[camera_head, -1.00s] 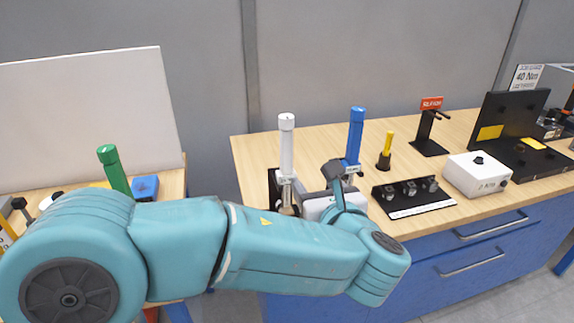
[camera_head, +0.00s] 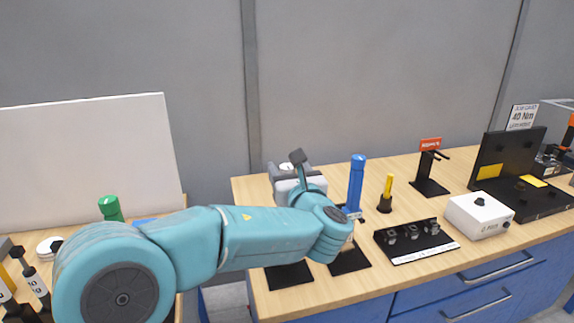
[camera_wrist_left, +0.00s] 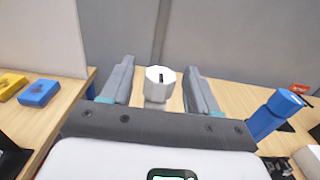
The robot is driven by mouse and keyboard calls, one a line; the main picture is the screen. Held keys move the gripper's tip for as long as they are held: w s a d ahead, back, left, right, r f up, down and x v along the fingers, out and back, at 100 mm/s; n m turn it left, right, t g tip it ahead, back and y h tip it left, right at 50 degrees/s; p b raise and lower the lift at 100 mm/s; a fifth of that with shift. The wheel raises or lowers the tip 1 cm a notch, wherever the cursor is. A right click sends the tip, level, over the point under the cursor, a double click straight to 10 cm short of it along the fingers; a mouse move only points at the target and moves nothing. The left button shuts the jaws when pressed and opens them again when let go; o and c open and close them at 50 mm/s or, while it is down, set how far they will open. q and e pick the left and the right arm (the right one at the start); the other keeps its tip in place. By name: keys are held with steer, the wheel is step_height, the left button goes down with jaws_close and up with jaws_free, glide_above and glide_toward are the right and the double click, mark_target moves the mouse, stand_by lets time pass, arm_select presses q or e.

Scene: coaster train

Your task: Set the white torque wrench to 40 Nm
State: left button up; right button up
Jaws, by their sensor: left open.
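The white torque wrench (camera_wrist_left: 160,84) shows its round white end cap, with a dark mark on top, between the two fingers of my left gripper (camera_wrist_left: 157,72) in the left wrist view. A gap shows on each side of the cap, so the gripper is open and not closed on it. In the head view my left gripper (camera_head: 291,176) is at the top of this wrench, and my gripper and arm hide most of its shaft. My right gripper is not in view.
The blue wrench (camera_head: 357,182) stands upright close to the right of my left gripper. Further right are a yellow-handled tool (camera_head: 387,190), a black socket tray (camera_head: 415,240), a white box (camera_head: 480,215) and a "40 Nm" sign (camera_head: 522,116). A green-handled tool (camera_head: 110,208) stands left.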

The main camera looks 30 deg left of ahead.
arm_select(q)
steer(key=shift+w+a, duration=0.3)
steer(key=shift+a, duration=0.05)
